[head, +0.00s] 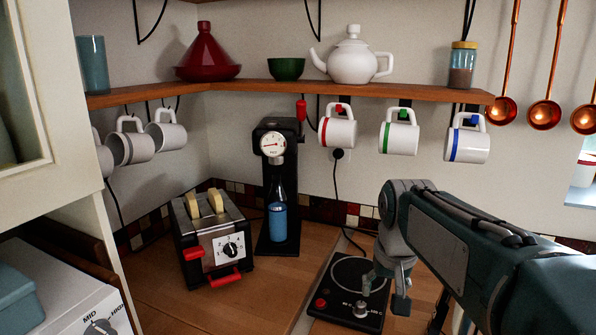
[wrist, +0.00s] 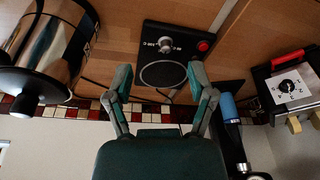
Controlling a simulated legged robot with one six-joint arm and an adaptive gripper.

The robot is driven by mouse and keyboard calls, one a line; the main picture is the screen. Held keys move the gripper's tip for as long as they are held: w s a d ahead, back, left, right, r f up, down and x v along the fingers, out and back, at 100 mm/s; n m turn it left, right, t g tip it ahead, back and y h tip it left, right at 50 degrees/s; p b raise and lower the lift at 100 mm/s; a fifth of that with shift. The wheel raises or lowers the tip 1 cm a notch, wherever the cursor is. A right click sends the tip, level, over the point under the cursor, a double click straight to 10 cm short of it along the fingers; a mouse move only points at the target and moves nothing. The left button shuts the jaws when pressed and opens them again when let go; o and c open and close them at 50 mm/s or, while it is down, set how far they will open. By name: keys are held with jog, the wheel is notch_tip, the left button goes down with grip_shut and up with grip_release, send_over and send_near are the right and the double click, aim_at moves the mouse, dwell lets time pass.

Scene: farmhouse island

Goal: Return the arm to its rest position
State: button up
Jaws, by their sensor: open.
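My gripper (wrist: 160,76) is open and empty, its two fingers spread apart in the wrist view. In the head view my gripper (head: 386,287) hangs fingers down from the end of my arm, over the black hot plate (head: 350,278) near the right of the counter. My arm reaches in from the right edge of the head view. In the wrist view the hot plate (wrist: 163,42) shows beyond and between the fingers. I cannot tell the exact gap between the fingertips and the plate.
A toaster (head: 210,237) with bread and a black soda maker (head: 278,190) with a blue bottle stand left of my gripper. Mugs (head: 398,132) hang under a wooden shelf (head: 270,86). A large shiny appliance (wrist: 45,45) is close in the wrist view.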

jog(key=s+f+n+t, duration=0.1)
jog(key=s+f+t, duration=0.2)
jog(key=s, duration=1.5)
jog(key=shift+f, duration=0.85)
jog(key=shift+d, duration=0.1)
